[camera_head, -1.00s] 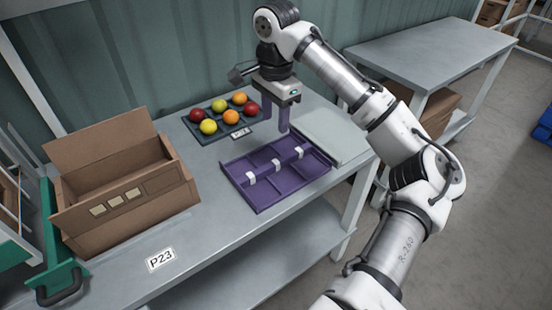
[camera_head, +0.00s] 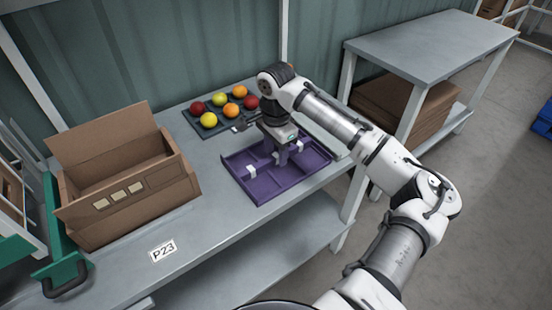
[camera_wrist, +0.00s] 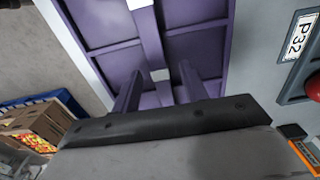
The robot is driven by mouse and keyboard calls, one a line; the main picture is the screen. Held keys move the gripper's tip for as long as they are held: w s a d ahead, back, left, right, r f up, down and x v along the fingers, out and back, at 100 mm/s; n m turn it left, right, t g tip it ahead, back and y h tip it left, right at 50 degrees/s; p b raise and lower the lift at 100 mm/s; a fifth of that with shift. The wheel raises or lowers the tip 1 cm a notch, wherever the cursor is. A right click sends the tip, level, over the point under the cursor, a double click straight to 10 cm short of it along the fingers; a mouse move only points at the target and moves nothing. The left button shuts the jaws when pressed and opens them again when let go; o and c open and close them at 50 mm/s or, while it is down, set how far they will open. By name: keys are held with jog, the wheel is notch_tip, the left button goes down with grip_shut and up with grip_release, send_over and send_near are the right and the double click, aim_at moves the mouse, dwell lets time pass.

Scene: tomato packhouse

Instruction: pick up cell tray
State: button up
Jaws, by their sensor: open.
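The cell tray (camera_head: 262,188) is purple, shallow and divided into several empty cells, with white bands on its raised middle bar. It lies flat on the grey table. My gripper (camera_head: 281,160) is low over the middle of the tray and hides part of the bar. In the wrist view the cell tray (camera_wrist: 195,48) fills the upper middle. There my gripper (camera_wrist: 158,84) has its fingers apart, one on each side of the middle bar, with a white band showing between them. I cannot tell whether the fingers touch the bar.
A dark tray (camera_head: 222,131) of red, yellow and orange tomatoes sits close behind the cell tray. An open cardboard box (camera_head: 125,215) stands at the left. Bare table (camera_head: 215,215) lies between box and cell tray.

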jog(key=shift+f, duration=0.3)
jog(key=shift+f, duration=0.25)
dwell(0.4)
jog(key=shift+c, duration=0.2)
grip_shut()
